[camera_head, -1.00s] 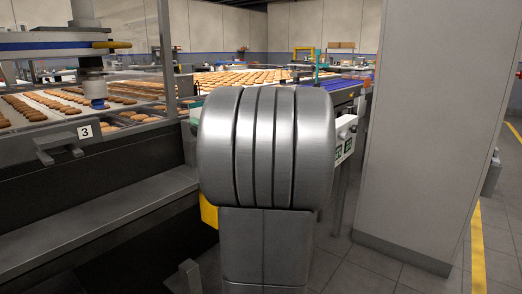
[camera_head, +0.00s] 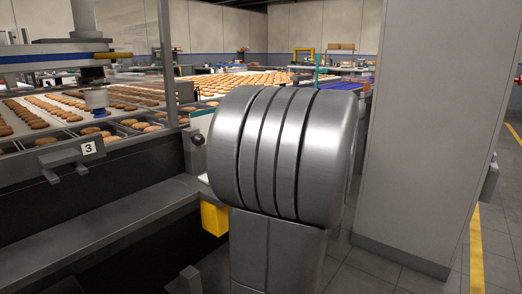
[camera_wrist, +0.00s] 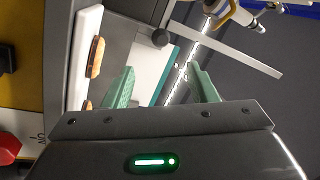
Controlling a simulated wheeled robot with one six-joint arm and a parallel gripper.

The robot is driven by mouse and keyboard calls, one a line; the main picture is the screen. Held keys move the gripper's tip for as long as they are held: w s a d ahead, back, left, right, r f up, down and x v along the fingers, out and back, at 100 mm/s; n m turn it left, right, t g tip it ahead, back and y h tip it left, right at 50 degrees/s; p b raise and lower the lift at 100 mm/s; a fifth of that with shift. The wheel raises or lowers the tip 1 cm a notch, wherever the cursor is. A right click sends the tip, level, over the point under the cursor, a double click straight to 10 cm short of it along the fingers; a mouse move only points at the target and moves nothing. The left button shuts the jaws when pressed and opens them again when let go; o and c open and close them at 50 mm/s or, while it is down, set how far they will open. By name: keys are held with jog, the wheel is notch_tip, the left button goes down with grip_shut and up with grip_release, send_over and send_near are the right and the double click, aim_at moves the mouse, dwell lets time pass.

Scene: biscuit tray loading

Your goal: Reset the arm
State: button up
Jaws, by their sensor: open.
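My gripper (camera_wrist: 159,70) shows in the wrist view with its two green fingers spread wide apart. Nothing is between the fingers, so it is open and empty. In the head view a large grey rounded joint of my arm (camera_head: 285,155) stands in the middle and leans to the right. My gripper does not show in the head view.
Biscuits (camera_head: 255,80) lie in rows on a belt behind my arm. Dark trays with biscuits (camera_head: 47,141) stand at the left, beside a sign "3" (camera_head: 89,148). A wide grey pillar (camera_head: 425,130) stands close on the right. A red button (camera_wrist: 8,148) shows at the wrist view's left edge.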

jog(key=b+x, duration=0.3)
jog(key=x, duration=1)
jog(key=shift+a, duration=0.15)
jog(key=m, duration=0.3)
jog(key=shift+s+t, duration=0.1)
jog(key=shift+t, duration=0.2)
jog(key=m, duration=0.2)
jog(key=m+t+h, duration=0.1)
jog(key=m, duration=0.1)
jog(key=shift+s+m+t, duration=0.1)
jog(key=shift+m+t, duration=0.2)
jog(key=m+h+p, duration=0.1)
jog(key=m+p, duration=0.3)
jog(key=m+t+h+p, duration=0.1)
jog(key=m+p, duration=0.4)
jog(key=m+h+p, duration=0.1)
jog(key=m+p, duration=0.3)
jog(key=m, duration=0.1)
jog(key=shift+s+r+t+h+p, duration=0.1)
jog(key=shift+r+t+h+p, duration=0.2)
jog(key=shift+t+p, duration=0.1)
jog(key=shift+f+m+p, duration=0.15)
jog(key=shift+m+p, duration=0.15)
jog(key=shift+p, duration=0.15)
jog(key=shift+s+a+f, duration=0.1)
jog(key=shift+s+f, duration=0.05)
